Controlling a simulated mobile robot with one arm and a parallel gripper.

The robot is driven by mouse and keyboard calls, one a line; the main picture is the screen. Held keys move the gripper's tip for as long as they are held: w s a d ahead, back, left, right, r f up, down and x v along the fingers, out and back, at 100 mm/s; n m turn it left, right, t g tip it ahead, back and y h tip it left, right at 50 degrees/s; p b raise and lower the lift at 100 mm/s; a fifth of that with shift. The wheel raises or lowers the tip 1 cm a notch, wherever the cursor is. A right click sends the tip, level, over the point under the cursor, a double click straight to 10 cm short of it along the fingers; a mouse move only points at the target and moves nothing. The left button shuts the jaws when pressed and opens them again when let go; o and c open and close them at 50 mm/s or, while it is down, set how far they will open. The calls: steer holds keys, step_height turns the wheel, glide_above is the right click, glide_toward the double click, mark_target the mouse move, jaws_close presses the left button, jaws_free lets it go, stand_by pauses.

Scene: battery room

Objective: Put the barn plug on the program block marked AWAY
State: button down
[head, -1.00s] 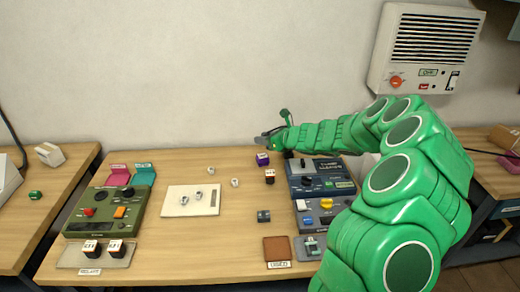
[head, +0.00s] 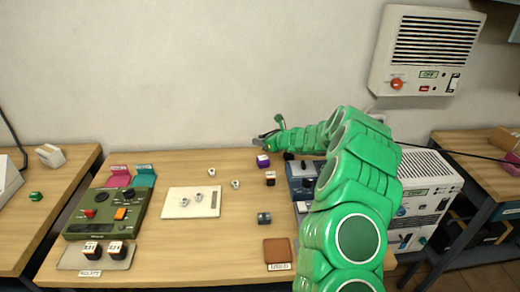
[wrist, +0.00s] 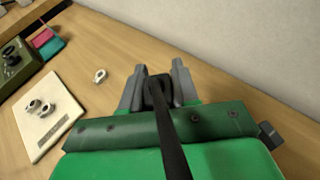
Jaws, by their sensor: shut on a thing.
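My gripper (head: 264,140) is above the back of the middle table, near the wall. In the wrist view its two grey fingers (wrist: 156,82) are closed on a dark piece (wrist: 157,92); I cannot tell whether this is the barn plug. A dark band runs from there down the wrist view. Small blocks stand below the gripper: a purple one (head: 262,160), a dark one with a light top (head: 270,178) and a dark blue-grey one (head: 264,218). Two dark blocks with white labels (head: 115,249) sit on the front-left tray. I cannot read AWAY anywhere.
A green control unit (head: 77,226) stands at the left, with pink and teal pieces (head: 145,177) behind. A pale plate (head: 175,208) holds small white pieces. A brown labelled pad (head: 277,251) lies in front. My arm mostly hides a blue panel (head: 300,172). A white vented box (head: 428,172) is right.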

mark_target(260, 156)
steer(key=shift+w+a+f, duration=0.15)
steer(key=shift+w+f, duration=0.95)
steer(key=shift+f, duration=1.7)
steer(key=shift+f, duration=0.15)
steer(key=c, duration=0.8)
jaws_free()
steer(key=shift+c, duration=0.2)
